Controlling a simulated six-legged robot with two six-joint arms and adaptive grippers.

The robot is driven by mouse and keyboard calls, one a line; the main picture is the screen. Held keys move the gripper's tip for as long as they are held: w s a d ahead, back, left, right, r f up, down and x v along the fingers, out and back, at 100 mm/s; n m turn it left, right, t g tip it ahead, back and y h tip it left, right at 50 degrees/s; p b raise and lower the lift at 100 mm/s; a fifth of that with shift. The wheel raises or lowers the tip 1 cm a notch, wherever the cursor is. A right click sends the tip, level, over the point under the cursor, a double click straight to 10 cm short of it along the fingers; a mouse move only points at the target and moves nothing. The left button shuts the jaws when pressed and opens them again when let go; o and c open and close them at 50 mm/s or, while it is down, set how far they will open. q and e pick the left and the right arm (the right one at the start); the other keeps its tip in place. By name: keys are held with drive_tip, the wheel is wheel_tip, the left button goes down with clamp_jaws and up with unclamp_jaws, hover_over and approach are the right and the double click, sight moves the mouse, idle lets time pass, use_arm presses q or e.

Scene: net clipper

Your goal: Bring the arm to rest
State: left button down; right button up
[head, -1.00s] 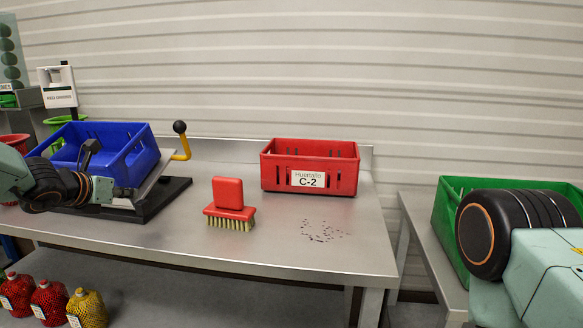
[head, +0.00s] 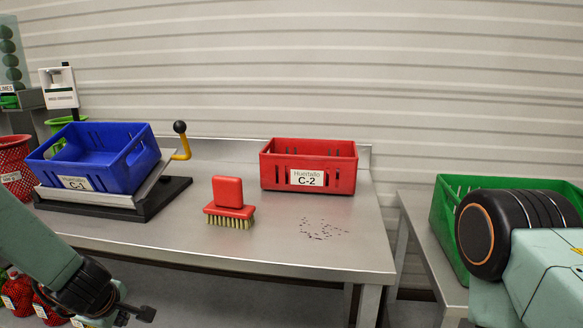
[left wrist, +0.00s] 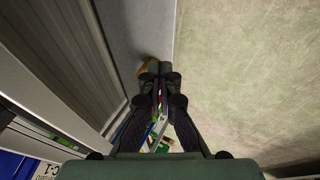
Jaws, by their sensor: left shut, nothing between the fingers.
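My left gripper (head: 140,316) is at the lower left of the head view, in front of and below the table's front edge. It is shut and empty. In the left wrist view its fingers (left wrist: 161,72) meet at the middle of the picture with nothing held between them. My right arm shows at the right of the head view, but its gripper is out of view.
A steel table (head: 270,245) holds a blue crate (head: 110,182) on a tilted stand, a red brush (head: 229,203), a red crate (head: 335,179) and dark crumbs. A green crate (head: 447,209) stands on the right. Netted bags (head: 17,297) lie below the table, partly hidden.

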use_arm(q)
drive_tip(key=s+d+f+m+g, duration=0.2)
drive_tip(key=s+d+f+m, duration=0.2)
drive_tip(key=s, duration=0.7)
drive_tip(key=s+d+f+m+g+h, duration=0.1)
drive_tip(key=s+d+f+m, duration=0.3)
drive_tip(key=s, duration=0.8)
drive_tip(key=s+d+f+m+g+h, duration=0.1)
drive_tip(key=s+d+f+m, duration=0.4)
drive_tip(key=s, duration=0.7)
wheel_tip(320, 180, down, 3)
drive_tip(key=m+g, duration=0.1)
drive_tip(key=m, duration=0.2)
drive_tip(key=shift+r+m+g, duration=0.15)
drive_tip(key=shift+m+g, duration=0.15)
drive_tip(key=shift+g, duration=0.1)
drive_tip(key=shift+w, duration=0.1)
